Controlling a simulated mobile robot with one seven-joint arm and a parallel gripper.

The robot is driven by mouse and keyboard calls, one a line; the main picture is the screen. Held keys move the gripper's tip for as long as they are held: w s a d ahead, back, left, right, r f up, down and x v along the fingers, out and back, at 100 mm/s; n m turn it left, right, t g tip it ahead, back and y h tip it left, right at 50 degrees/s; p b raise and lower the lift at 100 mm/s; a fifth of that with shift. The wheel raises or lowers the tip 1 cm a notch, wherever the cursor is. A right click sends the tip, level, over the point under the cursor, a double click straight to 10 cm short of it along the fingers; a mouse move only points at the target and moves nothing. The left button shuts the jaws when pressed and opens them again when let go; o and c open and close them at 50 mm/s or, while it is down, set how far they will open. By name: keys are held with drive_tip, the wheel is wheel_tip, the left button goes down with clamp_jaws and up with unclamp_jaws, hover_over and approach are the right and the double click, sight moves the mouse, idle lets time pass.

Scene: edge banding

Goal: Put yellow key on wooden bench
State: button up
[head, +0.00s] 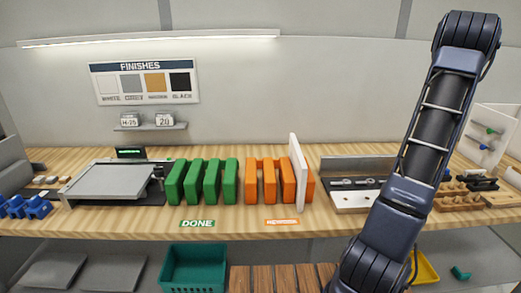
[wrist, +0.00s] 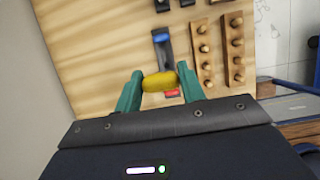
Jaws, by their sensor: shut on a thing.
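The yellow key (wrist: 159,82) shows in the wrist view as a rounded yellow piece between the teal fingers. My gripper (wrist: 160,80) is shut on it, with one finger at each end. The wooden bench (wrist: 95,45) lies beyond the key in the wrist view; the gap between them is hard to judge. In the head view the bench (head: 120,222) runs across the whole picture in front of the wall. My arm crosses the right side of the head view, and my gripper and the key are not seen there.
A dark holder with a blue part (wrist: 161,45) and a red piece (wrist: 172,93) lie near the key. Wooden peg racks (wrist: 203,50) stand beside them. Green racks (head: 203,182), orange racks (head: 268,182) and a white panel (head: 298,172) fill mid-bench.

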drive_tip(key=w+a+n+t, duration=0.1)
drive_tip(key=w+a+n, duration=0.2)
drive_tip(key=w+a, duration=0.75)
drive_tip(key=w+a+n+t+y, duration=0.1)
drive_tip(key=w+a+n, duration=0.2)
drive_tip(key=w+a, duration=0.7)
drive_tip(key=w+a+n+t, duration=0.1)
drive_tip(key=w+a+n, duration=0.35)
drive_tip(key=a, duration=1.05)
drive_tip(key=n+t+y, duration=0.1)
drive_tip(key=n+y, duration=0.2)
drive_tip(key=n, duration=0.5)
hover_over(259, 152)
drive_tip(key=shift+m+t, duration=0.25)
drive_tip(key=shift+t, duration=0.05)
wheel_tip(259, 152, down, 21)
drive_tip(key=shift+s+a+r, duration=0.1)
drive_tip(key=shift+s+r, duration=0.05)
drive_tip(key=shift+r, duration=0.05)
drive_tip(key=shift+f, duration=0.1)
drive_tip(key=o, duration=1)
drive_tip(key=shift+c, duration=0.2)
